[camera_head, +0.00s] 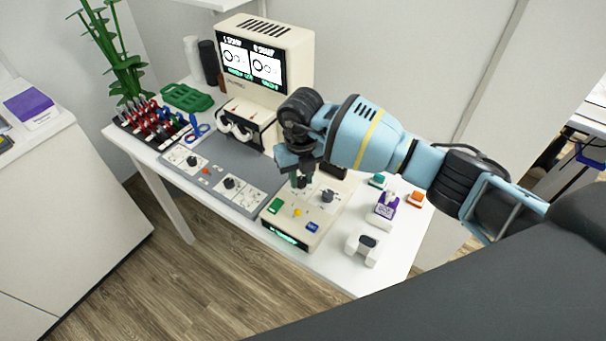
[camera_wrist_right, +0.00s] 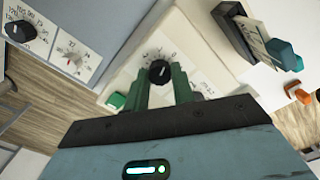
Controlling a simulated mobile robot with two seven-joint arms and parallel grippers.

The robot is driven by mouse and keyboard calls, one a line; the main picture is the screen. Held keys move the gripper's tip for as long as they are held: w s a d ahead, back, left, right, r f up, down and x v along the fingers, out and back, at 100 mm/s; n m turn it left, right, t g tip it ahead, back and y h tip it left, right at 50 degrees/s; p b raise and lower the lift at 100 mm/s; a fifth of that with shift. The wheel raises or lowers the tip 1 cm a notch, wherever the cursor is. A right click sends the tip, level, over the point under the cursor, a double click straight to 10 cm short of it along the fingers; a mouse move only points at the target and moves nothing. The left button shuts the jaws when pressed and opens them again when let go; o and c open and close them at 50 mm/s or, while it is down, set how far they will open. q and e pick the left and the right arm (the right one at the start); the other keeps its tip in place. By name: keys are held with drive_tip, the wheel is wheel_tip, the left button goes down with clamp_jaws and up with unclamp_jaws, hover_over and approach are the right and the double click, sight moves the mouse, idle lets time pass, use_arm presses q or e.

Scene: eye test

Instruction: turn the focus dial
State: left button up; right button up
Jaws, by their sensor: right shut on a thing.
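The eye-test machine is cream, with a lit screen (camera_head: 252,63) showing two white panels with ring shapes. A cream control box (camera_head: 262,218) stands on the table in front of it. In the right wrist view, a black dial (camera_wrist_right: 159,71) with a white pointer mark and a printed scale sits between my green fingertips. I cannot read its name. My right gripper (camera_head: 301,183) is shut on this dial and hides it in the head view. A second black dial (camera_head: 327,196) is just right of the gripper on the same box. My left gripper is not in view.
A grey panel (camera_head: 215,168) with other dials lies to the left.

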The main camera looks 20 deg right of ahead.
sight(301, 180)
drive_tip(key=o, duration=1)
drive_tip(key=shift+r, duration=0.1)
wheel_tip(301, 180, up, 8)
drive_tip(key=shift+f, duration=0.2)
idle(0.3)
